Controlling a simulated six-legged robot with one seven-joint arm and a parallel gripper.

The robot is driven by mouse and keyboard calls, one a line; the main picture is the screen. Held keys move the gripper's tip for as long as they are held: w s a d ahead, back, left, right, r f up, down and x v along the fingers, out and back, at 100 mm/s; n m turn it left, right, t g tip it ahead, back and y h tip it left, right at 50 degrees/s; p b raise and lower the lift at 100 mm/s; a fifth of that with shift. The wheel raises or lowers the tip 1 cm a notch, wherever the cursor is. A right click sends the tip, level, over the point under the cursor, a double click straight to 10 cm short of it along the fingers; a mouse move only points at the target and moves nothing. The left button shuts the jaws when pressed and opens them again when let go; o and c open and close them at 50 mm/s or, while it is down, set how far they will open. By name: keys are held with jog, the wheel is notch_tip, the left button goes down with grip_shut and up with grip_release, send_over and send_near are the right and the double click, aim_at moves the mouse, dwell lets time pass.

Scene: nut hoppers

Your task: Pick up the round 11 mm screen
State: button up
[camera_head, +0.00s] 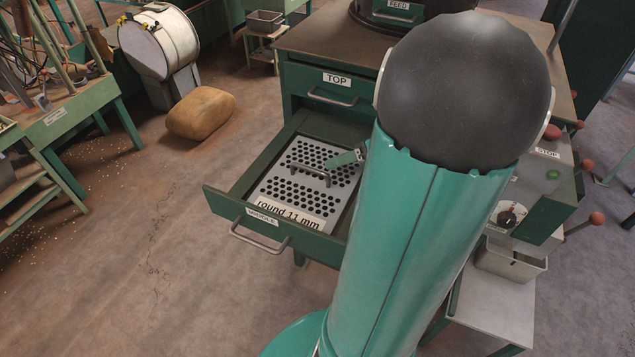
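The round 11 mm screen (262,198) is a light grey plate with rows of round dark holes and "round 11 mm" printed along its front edge. It lies in the open green drawer (222,202). A dark bar handle (305,170) crosses the middle of the screen. My gripper (330,164) shows only in part, small and green, over the right end of this handle. My arm hides the rest of it and the drawer's right side. I cannot tell whether the fingers are apart or closed, or whether they touch the handle.
A shut drawer labelled TOP (335,80) sits above the open one in the green machine. A brown sack (201,113) lies on the floor at the back left. A green bench (60,115) stands far left. The floor left of the drawer is mostly clear.

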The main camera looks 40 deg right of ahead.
aim_at(310, 169)
jog(key=x, duration=0.7)
jog(key=shift+w+a, duration=0.25)
grip_shut()
